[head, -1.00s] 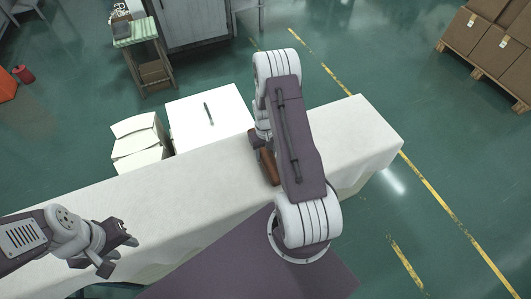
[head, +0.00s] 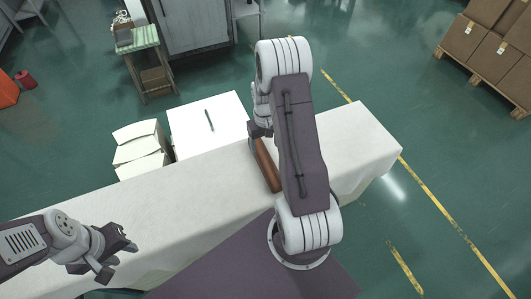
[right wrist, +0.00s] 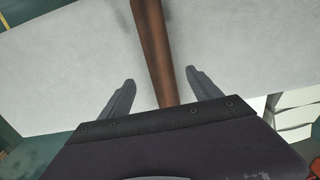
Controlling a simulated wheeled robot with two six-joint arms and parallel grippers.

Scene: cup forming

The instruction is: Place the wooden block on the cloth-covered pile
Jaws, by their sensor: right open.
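The wooden block (head: 268,168) is a long reddish-brown bar lying on the white-covered table, partly hidden by my right arm in the head view. My right gripper (head: 259,130) is near the block's far end, mostly hidden by its own arm. In the right wrist view it is open (right wrist: 160,77), with one finger on each side of the block (right wrist: 154,45), apart from it. A low white-covered pile (head: 190,125) with a thin dark bar on top stands behind the table. My left gripper (head: 119,258) is open and empty over the table's left part.
A stack of white sheets or cloths (head: 141,147) stands left of the white-covered pile. The white table (head: 200,192) is bare around the block. A green-topped stand (head: 145,40) is at the back left. Cardboard boxes on a pallet (head: 480,45) are far right.

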